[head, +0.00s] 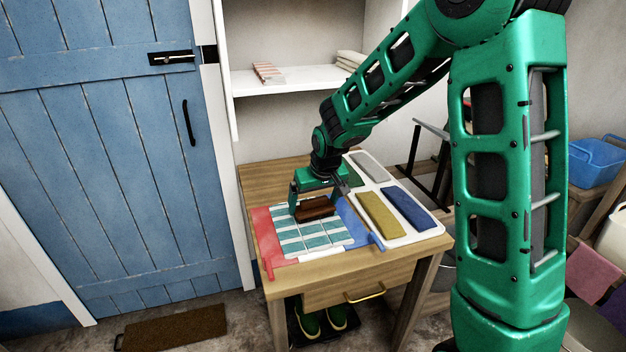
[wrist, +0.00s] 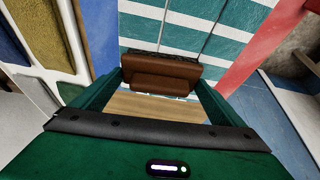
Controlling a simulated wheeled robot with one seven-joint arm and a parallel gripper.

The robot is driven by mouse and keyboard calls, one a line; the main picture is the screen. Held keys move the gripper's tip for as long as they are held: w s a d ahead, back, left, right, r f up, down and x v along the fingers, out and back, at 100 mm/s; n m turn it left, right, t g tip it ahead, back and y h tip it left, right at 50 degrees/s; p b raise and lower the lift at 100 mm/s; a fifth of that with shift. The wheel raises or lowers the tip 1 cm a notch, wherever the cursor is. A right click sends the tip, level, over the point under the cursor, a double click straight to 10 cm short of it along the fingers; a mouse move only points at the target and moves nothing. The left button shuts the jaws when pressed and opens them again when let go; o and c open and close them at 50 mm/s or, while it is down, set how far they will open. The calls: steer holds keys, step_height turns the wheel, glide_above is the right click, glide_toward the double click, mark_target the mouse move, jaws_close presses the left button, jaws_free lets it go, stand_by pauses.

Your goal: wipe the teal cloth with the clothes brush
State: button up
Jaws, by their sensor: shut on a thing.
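The brown clothes brush (head: 315,208) is held between the fingers of my green gripper (head: 317,198). In the wrist view the brush (wrist: 165,80) sits across the gap between the fingertips (wrist: 160,92), with dark bristles along its far side. The teal cloth (head: 312,238), with white stripes, lies flat on the wooden table. The brush is over the back part of the cloth; I cannot tell whether its bristles touch it. The cloth also shows beyond the brush in the wrist view (wrist: 178,35). My gripper hides part of the cloth's back edge.
A red strip (head: 265,240) borders the cloth on the left and a blue strip (head: 355,222) on the right. A white tray (head: 425,232) with yellow, blue and grey pads stands to the right. A shelf (head: 290,80) is behind; a blue door (head: 130,150) is at left.

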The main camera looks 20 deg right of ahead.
step_height(320, 180, up, 2)
steer(key=shift+a+r, duration=0.15)
steer(key=shift+r, duration=2.55)
